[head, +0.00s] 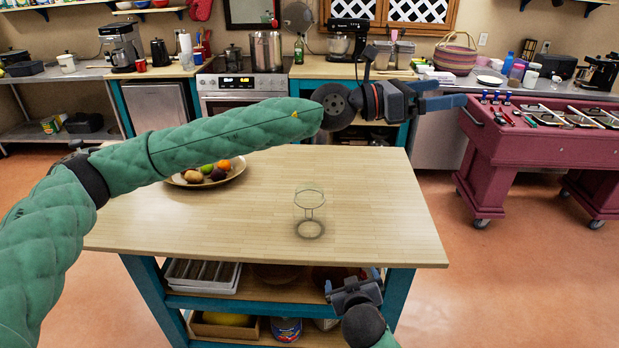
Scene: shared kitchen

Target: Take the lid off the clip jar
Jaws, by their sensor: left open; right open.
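The clip jar (309,213) is clear glass and stands upright on the wooden island top, right of its middle. I see mainly its thin rims and the wire clip on its side. I cannot make out whether a lid sits on it. My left gripper (450,93) is open and empty, stretched beyond the far right corner of the island and pointing right, well apart from the jar. My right gripper (354,280) is open and empty at the island's front edge, below and right of the jar, not touching it.
The wooden island top (390,225) is clear around the jar. A fruit plate (238,170) lies at its back left, partly behind my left arm. A maroon cart (500,160) stands to the right. The island's lower shelves hold a white tray (203,275) and a can (286,329).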

